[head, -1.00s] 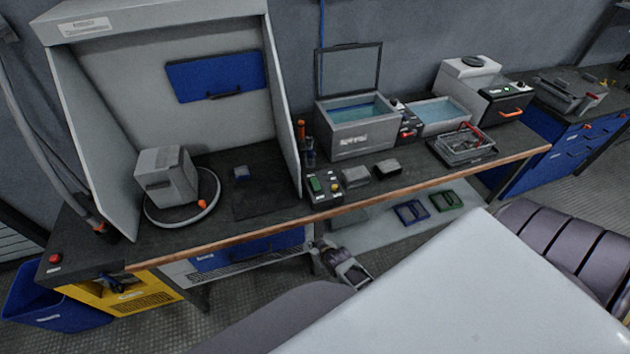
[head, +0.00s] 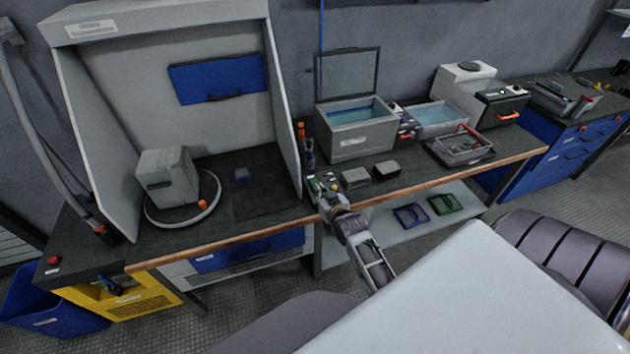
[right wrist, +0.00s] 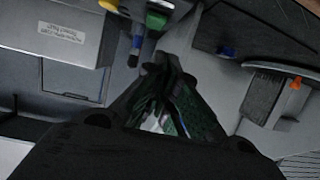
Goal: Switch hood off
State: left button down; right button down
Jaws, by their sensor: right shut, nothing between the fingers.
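The hood is a grey open-fronted booth (head: 160,50) at the left of the bench, with a blue panel on its back wall. Contact with the box cannot be told. My left gripper is not in view.
Two small grey blocks (head: 387,169) lie right of the control box. An open-lidded bath (head: 355,141) stands behind them. A grey cube-shaped unit (head: 166,176) stands inside the hood. A red button (head: 54,260) is at the bench's left front corner. Floor in front is clear.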

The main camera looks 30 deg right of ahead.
jog(key=shift+w+d+r+m+t+h, duration=0.15)
jog(key=shift+d+r+t+h, duration=0.1)
jog(key=shift+d+r, duration=0.3)
jog(key=shift+w+d+r+m+t+h, duration=0.15)
jog(key=shift+d+r+t+h, duration=0.2)
jog(key=shift+r, duration=0.3)
jog(key=shift+w+d, duration=0.1)
send_over(315, 178)
jog(key=s+a, duration=0.2)
jog(key=s, duration=0.1)
jog(key=shift+d+f, duration=0.15)
jog(key=shift+f, duration=1)
jog(key=shift+w+f, duration=0.1)
jog(key=shift+f, duration=1.95)
